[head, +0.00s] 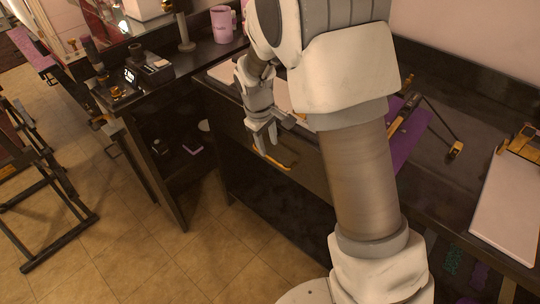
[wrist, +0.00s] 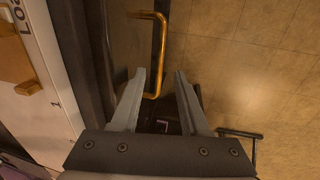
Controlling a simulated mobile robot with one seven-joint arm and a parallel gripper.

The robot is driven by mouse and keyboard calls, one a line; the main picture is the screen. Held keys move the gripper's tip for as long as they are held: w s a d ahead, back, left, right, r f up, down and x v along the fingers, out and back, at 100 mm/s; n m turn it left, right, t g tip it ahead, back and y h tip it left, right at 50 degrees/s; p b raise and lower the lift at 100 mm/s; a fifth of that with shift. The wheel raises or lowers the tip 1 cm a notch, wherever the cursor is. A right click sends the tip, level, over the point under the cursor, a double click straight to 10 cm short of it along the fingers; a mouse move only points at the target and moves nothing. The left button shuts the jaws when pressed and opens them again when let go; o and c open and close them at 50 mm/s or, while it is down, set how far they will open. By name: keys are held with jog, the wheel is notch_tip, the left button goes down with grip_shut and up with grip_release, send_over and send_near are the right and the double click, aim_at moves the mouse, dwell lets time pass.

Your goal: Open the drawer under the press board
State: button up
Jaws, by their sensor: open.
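The drawer's gold bar handle (head: 277,163) stands out from the dark drawer front (head: 308,157) below the counter edge. In the wrist view the handle (wrist: 161,55) is a long bracket on the dark front (wrist: 128,52). My gripper (head: 265,143) is open and empty, just above the handle in the head view. In the wrist view the handle's long bar appears between my fingertips (wrist: 160,72); contact cannot be told. A white board with lettering (wrist: 28,112) lies on the counter above the drawer; my arm partly hides it in the head view.
An open shelf unit (head: 180,140) stands left of the drawer, with a pink mug (head: 222,24) on top. A purple mat (head: 408,142) and another white board (head: 507,205) lie on the counter at right. The tiled floor (head: 225,225) before the drawer is mostly clear.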

aim_at(271, 157)
jog(key=f, duration=0.3)
jog(key=f+b, duration=0.1)
jog(key=f, duration=0.1)
jog(key=shift+w+d, duration=0.35)
grip_shut()
dwell(1.1)
